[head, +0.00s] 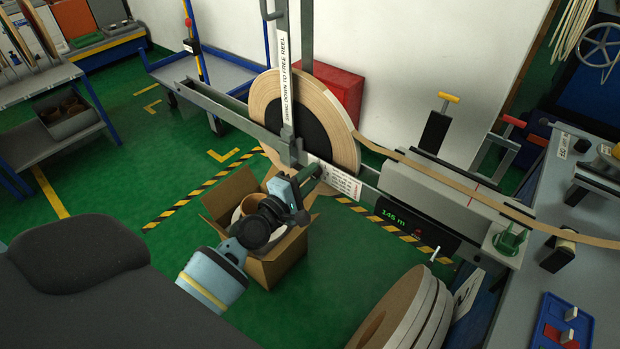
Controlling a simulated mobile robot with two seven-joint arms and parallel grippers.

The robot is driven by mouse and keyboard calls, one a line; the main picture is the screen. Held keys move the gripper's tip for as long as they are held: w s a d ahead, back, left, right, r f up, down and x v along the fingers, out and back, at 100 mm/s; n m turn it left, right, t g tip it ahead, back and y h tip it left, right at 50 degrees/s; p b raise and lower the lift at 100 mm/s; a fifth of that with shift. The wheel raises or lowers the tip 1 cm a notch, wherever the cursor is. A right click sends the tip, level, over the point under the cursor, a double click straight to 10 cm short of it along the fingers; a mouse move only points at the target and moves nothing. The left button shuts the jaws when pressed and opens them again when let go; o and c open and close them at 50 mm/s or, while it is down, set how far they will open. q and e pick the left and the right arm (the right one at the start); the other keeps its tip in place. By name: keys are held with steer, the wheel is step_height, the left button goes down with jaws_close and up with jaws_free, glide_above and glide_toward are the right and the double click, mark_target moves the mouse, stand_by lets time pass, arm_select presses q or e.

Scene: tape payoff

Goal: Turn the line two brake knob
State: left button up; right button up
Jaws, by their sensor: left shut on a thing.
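My left gripper (312,175) is shut at the steel beam, just below the tape reel (275,98) and beside a white label with small text (338,180). The jaws close around a small thing at the beam. It sits where a brake knob would be, but the gripper hides it, so I cannot see its shape or how far it is turned. The reel of tan tape stands upright behind a grey swing arm (288,90) labelled "SWING DOWN TO FREE REEL". My right gripper is not in view.
An open cardboard box (278,268) stands on the floor under my left wrist. Tan tape (440,172) runs right over a grey guide block (425,190). A display (405,217) reads 145 m. A green knob (508,240) and stacked reels (400,315) are at right.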

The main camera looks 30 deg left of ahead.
arm_select(q)
steer(key=shift+m, duration=2.7)
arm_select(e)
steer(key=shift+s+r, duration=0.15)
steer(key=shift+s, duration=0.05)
arm_select(q)
steer(key=shift+m, duration=0.3)
steer(key=o, duration=0.8)
steer(key=shift+o, duration=1)
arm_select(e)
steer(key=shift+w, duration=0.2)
arm_select(q)
steer(key=s+a, duration=0.1)
steer(key=s, duration=0.6)
steer(key=shift+s, duration=0.4)
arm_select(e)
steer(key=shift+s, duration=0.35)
